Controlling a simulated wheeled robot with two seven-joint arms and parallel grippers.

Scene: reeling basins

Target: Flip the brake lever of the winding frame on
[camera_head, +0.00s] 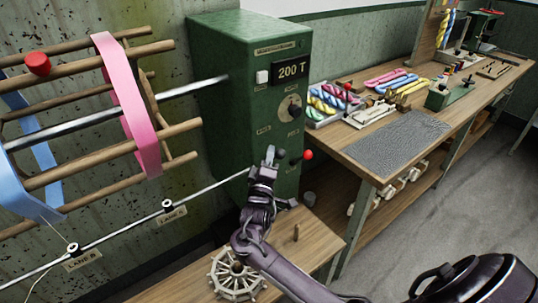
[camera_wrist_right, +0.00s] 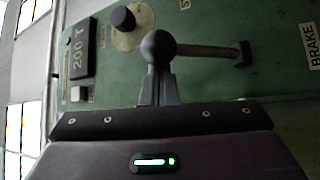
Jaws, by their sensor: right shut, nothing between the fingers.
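The winding frame's green box (camera_head: 225,110) stands at centre, with a 200 T display. My left gripper is not in view.
A wooden reel with pink (camera_head: 125,100) and blue bands is at left. A round dial (camera_head: 290,107) sits above the lever. A spoked wooden wheel (camera_head: 236,275) lies on the small bench below. A long workbench (camera_head: 365,160) with coloured skeins stands to the right.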

